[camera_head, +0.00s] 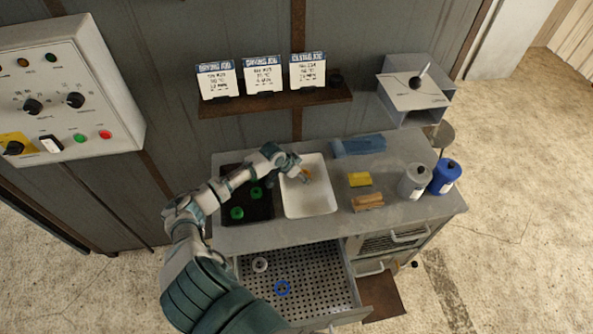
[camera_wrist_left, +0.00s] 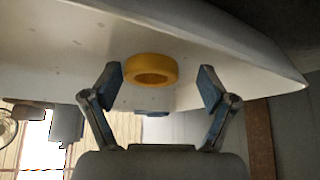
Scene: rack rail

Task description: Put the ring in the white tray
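A yellow-orange ring (camera_wrist_left: 150,70) lies against the inner surface of the white tray (camera_head: 310,204), near its upper part. In the head view the ring is a small orange patch (camera_head: 306,176) beside my left gripper (camera_head: 301,173). The left wrist view shows the two fingers of my left gripper (camera_wrist_left: 161,88) spread apart, one on each side of the ring, with gaps between them and it. The white tray (camera_wrist_left: 60,40) fills the upper part of that view. My right gripper is not in view.
A black tray (camera_head: 254,208) with green rings is left of the white tray. An open perforated drawer (camera_head: 315,283) holds a blue ring (camera_head: 282,288) and a white ring (camera_head: 260,264). A yellow block (camera_head: 359,179), a brown block (camera_head: 367,201) and bottles (camera_head: 414,181) stand right.

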